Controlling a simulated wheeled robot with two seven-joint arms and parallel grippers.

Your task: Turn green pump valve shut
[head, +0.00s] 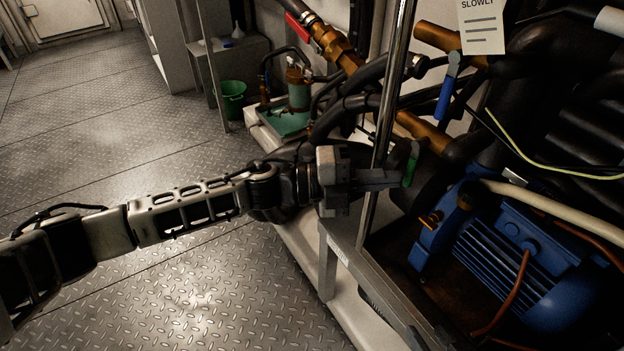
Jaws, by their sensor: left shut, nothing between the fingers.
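The green valve handle (411,164) stands upright on the dark pipework above the blue pump (520,255), just behind the metal post. My left gripper (392,178) reaches in from the left past the post, its fingertips right beside the lower part of the green handle. Its fingers are shut with nothing between them. I cannot tell whether the tips touch the handle. The valve body under the handle is mostly hidden in dark. My right gripper is not in view.
A vertical metal post (392,95) crosses close to my left gripper. A blue valve handle (447,92) and a red one (298,28) sit higher on the pipes. A yellow-green wire (520,150) and a pale hose hang at the right. The floor at left is clear.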

